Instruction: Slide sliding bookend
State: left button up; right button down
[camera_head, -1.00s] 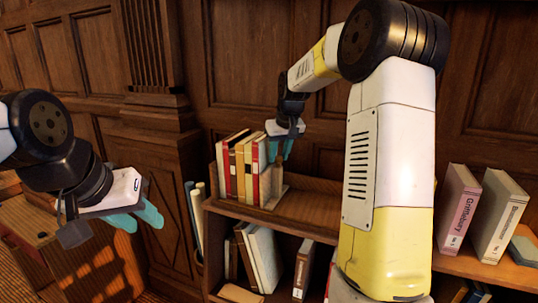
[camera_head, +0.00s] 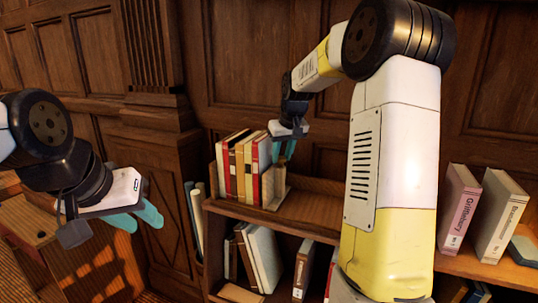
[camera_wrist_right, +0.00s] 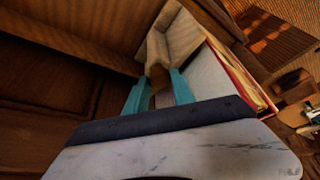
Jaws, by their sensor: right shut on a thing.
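The sliding bookend (camera_head: 269,187) is a pale wooden piece on the upper shelf, standing at the right end of a row of books (camera_head: 240,168). My right gripper (camera_head: 284,152) reaches down to it from above and is shut on it. In the right wrist view, the bookend's raised wooden part (camera_wrist_right: 157,52) sits between the two teal fingers (camera_wrist_right: 157,92). The white end book (camera_wrist_right: 205,75) is beside it there. My left gripper (camera_head: 136,220) is empty at the left, away from the shelf, with its teal fingers apart.
The upper shelf (camera_head: 310,208) is bare to the right of the bookend, up to my right arm. More books stand on the lower shelf (camera_head: 262,255). A pink book (camera_head: 457,208) and a cream book (camera_head: 500,215) stand at the far right. Wood panelling rises behind.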

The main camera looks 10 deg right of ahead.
jog(key=s+d, duration=0.9)
jog(key=d, duration=0.5)
jog(key=s+d, duration=0.9)
jog(key=d, duration=0.4)
jog(key=shift+s+d, duration=0.4)
jog(key=c, duration=1.4)
grip_release()
jog(key=shift+s+d, duration=0.1)
jog(key=shift+o, duration=0.2)
jog(key=shift+r, duration=0.15)
jog(key=v, duration=0.7)
jog(key=shift+r, duration=0.3)
